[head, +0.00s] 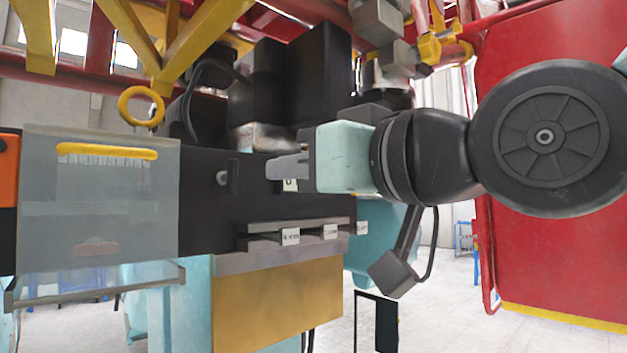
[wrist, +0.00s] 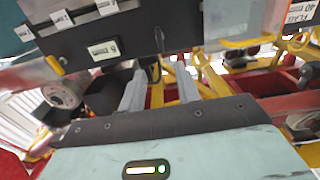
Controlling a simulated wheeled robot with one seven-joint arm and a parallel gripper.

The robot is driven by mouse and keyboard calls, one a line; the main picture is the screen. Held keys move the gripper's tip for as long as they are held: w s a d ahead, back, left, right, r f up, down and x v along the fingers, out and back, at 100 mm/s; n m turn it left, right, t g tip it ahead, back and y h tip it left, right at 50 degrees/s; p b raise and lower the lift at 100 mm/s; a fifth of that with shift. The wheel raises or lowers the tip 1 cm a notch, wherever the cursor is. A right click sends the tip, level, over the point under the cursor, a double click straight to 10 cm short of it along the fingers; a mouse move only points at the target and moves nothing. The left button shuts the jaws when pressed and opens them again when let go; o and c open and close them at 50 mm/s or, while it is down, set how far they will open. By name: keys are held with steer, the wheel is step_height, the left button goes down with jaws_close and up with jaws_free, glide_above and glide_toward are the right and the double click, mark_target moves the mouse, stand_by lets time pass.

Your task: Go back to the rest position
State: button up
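My gripper (head: 272,168) is in the middle of the head view, in front of a black machine panel (head: 205,205), its fingers pointing left. In the wrist view, the two grey fingers of my gripper (wrist: 160,80) stand apart with nothing between them. The black panel (wrist: 85,45) with white labels lies past the fingertips. I cannot tell the exact gap between fingertips and panel.
A grey ledge with labelled slots (head: 293,235) sits below my gripper, above a yellow-brown block (head: 278,305). A translucent plate (head: 98,205) is at left. A red panel (head: 545,250) stands at right. Yellow and red beams (head: 205,40) cross above.

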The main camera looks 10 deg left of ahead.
steer(key=shift+s+d, duration=0.4)
steer(key=shift+d, duration=0.1)
